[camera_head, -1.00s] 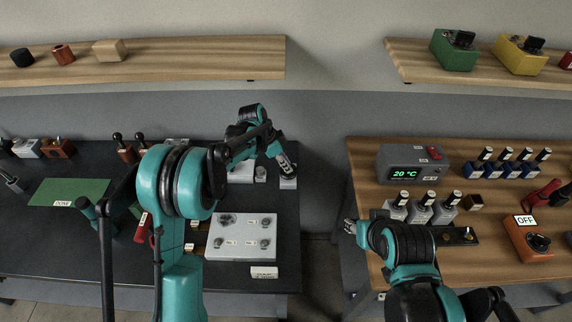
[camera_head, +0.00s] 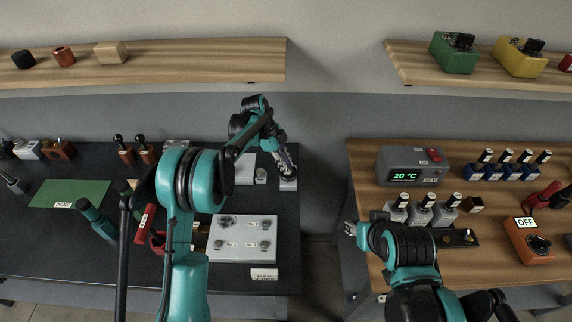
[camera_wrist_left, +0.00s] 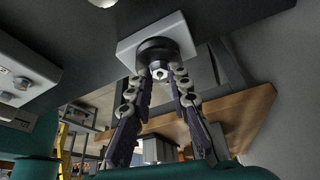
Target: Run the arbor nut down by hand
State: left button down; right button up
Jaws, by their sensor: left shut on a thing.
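The fingertips hide part of the contact. My right gripper (camera_head: 351,227) is by the left edge of the wooden table, small and partly hidden by its arm.
A grey plate with several fittings (camera_head: 228,247) lies at the front of the dark bench. A green mat (camera_head: 70,193) is at left. The wooden table carries a 20 °C display box (camera_head: 412,166), several capped bottles and an orange OFF box (camera_head: 528,243). A gap separates the benches.

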pick_arm(q)
jog(key=c, duration=1.4)
grip_release()
jog(key=v, duration=0.7)
jog(key=shift+a+r, duration=0.1)
jog(key=shift+r, duration=0.1)
jog(key=shift+f, duration=0.1)
